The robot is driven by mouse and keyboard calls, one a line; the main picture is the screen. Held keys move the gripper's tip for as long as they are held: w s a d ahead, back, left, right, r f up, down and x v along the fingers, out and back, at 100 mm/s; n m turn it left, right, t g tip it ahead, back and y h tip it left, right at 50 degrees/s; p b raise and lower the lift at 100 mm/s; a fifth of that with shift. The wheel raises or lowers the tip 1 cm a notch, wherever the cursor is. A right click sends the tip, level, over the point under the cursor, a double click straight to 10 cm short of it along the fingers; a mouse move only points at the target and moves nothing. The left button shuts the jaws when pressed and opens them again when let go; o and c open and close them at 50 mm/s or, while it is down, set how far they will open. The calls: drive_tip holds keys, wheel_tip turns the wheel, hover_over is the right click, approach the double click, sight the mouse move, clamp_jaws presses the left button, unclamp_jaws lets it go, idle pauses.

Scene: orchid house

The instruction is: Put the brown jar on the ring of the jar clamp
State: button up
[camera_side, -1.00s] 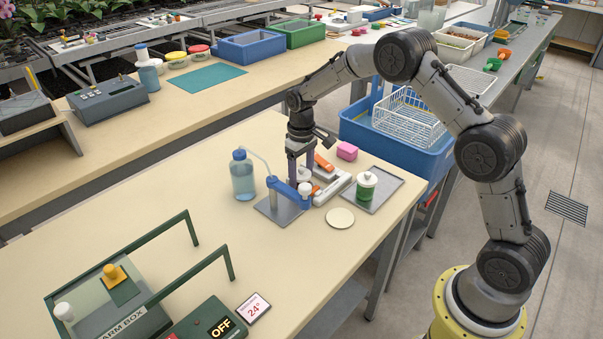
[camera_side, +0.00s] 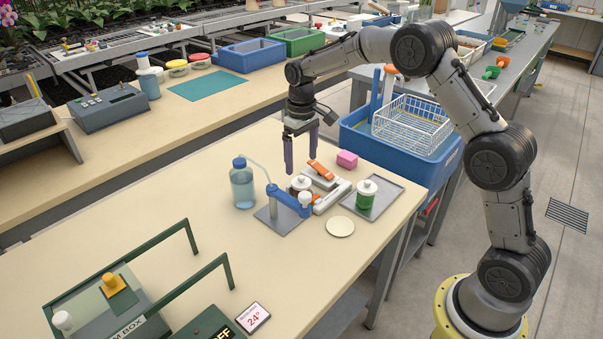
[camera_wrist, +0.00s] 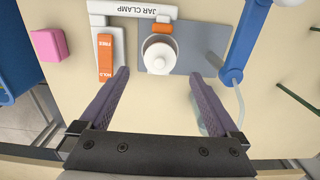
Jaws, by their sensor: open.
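The brown jar (camera_side: 295,190) with a white knobbed lid stands upright over the grey plate beside the jar clamp (camera_side: 333,197). The blue arm partly hides it in the side view. In the wrist view the jar's lid (camera_wrist: 158,56) lies by the orange pad of the white L-shaped clamp (camera_wrist: 130,9). The orange lever (camera_wrist: 105,58) lies along one side, lettered FREE and HOLD. The jar covers the ring, so its exact seating cannot be told. My gripper (camera_side: 301,160) is open and empty, above and behind the jar. Its fingertips (camera_wrist: 160,74) are apart, clear of it.
A blue arm (camera_side: 286,200) stands close to the jar, beside a bottle of blue liquid (camera_side: 242,187). A green jar (camera_side: 365,196) stands on a grey tray (camera_side: 387,193). A pink block (camera_side: 347,159) and a cream disc (camera_side: 340,227) lie near.

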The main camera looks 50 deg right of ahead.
drive_tip(key=s+a+r+t, duration=0.1)
drive_tip(key=s+a+r, duration=0.1)
drive_tip(key=s+r, duration=0.55)
drive_tip(key=s+a+r+t, duration=0.2)
drive_tip(key=s+r, duration=0.5)
drive_tip(key=r, duration=0.1)
drive_tip(key=s+a+f+t, duration=0.1)
drive_tip(key=s, duration=0.8)
drive_tip(key=s+a+f+t, duration=0.1)
drive_tip(key=s, duration=0.9)
drive_tip(key=shift+s+f+t, duration=0.3)
